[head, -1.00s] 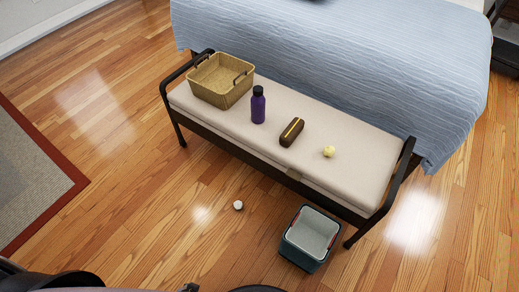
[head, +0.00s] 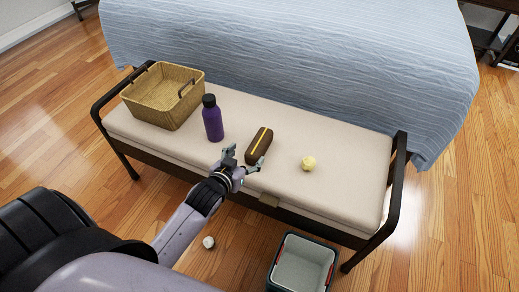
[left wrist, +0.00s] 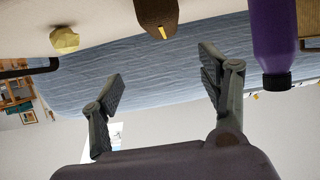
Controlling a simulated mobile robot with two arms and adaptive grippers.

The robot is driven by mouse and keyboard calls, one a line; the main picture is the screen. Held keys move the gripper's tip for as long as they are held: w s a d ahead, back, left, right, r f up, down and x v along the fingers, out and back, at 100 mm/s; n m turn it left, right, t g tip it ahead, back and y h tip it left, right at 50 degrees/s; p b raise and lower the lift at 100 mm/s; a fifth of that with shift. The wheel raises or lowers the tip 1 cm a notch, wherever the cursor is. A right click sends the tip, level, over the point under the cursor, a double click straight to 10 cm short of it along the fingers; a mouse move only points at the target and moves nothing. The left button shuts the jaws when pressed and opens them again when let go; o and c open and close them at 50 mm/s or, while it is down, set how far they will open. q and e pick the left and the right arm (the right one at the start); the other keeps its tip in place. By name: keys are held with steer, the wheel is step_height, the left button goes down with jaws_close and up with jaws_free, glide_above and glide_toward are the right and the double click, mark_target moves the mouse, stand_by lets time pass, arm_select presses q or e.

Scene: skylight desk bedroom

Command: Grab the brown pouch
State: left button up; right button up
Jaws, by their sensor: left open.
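The brown pouch (head: 258,145), dark with a yellow stripe, lies on the cream bench cushion (head: 340,150) between a purple bottle and a pale yellow ball. My left gripper (head: 243,162) is open and empty at the near side of the pouch, with its fingers pointing towards it. In the left wrist view, the pouch (left wrist: 157,15) shows at the top, beyond and between the two spread fingers (left wrist: 162,85). That view appears upside down. The right gripper is not in view.
The purple bottle (head: 212,118) stands close left of the pouch, and a wicker basket (head: 172,115) sits further left. The yellow ball (head: 308,163) lies to the right. Below are a small bin (head: 277,280) and a white ball (head: 208,242) on the floor. A blue bed (head: 300,60) stands behind the bench.

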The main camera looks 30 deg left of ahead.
arm_select(q)
steer(key=b, duration=0.2)
glide_toward(260, 139)
steer(key=x, duration=0.4)
steer(key=shift+w+d+r, duration=0.1)
steer(key=shift+w+d, duration=0.2)
steer(key=shift+d, duration=0.1)
steer(key=shift+w, duration=0.4)
steer(key=w+f+b, duration=0.1)
steer(key=w+a+f+b, duration=0.1)
steer(key=w, duration=0.1)
steer(key=shift+w+f, duration=0.2)
steer(key=shift+w, duration=0.1)
steer(key=shift+w+f+b, duration=0.15)
steer(key=shift+w+b, duration=0.15)
steer(key=shift+w, duration=0.2)
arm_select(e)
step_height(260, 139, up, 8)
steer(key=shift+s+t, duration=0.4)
arm_select(q)
steer(key=shift+c, duration=0.3)
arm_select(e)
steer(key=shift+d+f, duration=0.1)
arm_select(q)
steer(key=c, duration=1.2)
